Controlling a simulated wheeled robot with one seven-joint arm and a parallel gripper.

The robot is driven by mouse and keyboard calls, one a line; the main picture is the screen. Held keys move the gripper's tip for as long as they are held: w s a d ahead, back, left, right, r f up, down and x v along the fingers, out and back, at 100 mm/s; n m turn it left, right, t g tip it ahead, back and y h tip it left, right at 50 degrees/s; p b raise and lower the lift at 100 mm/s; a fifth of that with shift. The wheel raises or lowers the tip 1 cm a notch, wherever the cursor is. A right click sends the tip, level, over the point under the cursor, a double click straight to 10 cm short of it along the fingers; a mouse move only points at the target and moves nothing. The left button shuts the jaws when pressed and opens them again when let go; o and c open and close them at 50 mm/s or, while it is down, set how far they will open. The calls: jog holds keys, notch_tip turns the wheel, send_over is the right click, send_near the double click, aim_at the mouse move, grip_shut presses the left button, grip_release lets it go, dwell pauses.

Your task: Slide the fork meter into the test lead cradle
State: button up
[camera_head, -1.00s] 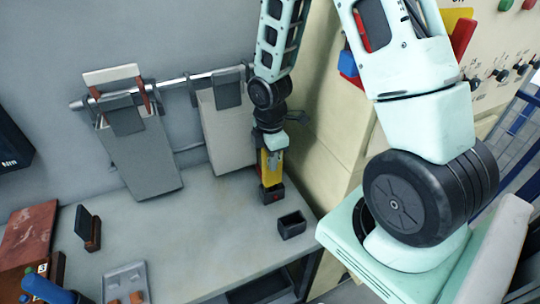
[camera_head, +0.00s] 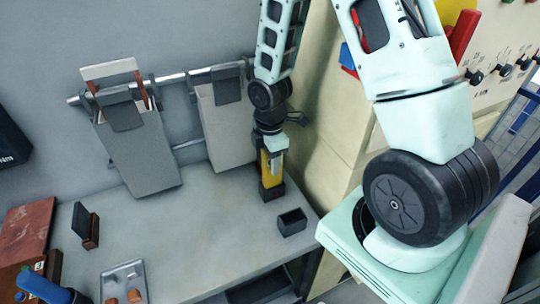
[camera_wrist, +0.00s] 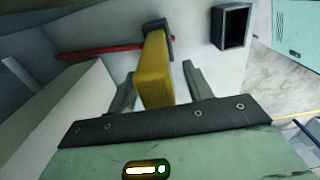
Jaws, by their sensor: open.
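The fork meter (camera_head: 271,166), a yellow upright body, stands at the right end of the grey bench, its lower end at a dark block-like base (camera_head: 270,192). I cannot tell whether this base is part of the meter or a holder. In the wrist view the yellow meter (camera_wrist: 155,75) lies between the two fingers of my gripper (camera_wrist: 161,82), which is open with a gap visible beside the meter. A small black open-topped box (camera_head: 292,222), likely the test lead cradle, stands just right and nearer. It also shows in the wrist view (camera_wrist: 232,27) and looks empty.
Two grey hanging boards (camera_head: 140,150) (camera_head: 228,125) hang from a metal rail behind the bench. A cream cabinet (camera_head: 335,120) rises close on the right. A small dark stand (camera_head: 85,228) and a grey tray (camera_head: 124,280) are at left. The bench middle is clear.

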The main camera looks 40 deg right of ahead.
notch_tip(320, 180, up, 17)
jog(key=shift+r+b, duration=0.2)
jog(key=shift+b, duration=0.15)
jog(key=s+a+f+m+b, duration=0.3)
jog(key=s+a, duration=0.6)
jog(key=a, duration=0.2)
jog(key=s+a+f+m+b, duration=0.4)
jog(key=s+a, duration=0.4)
jog(key=a, duration=0.3)
jog(key=shift+s+a+f+y, duration=0.15)
jog(key=shift+s+a+y, duration=0.15)
jog(key=shift+s, duration=0.1)
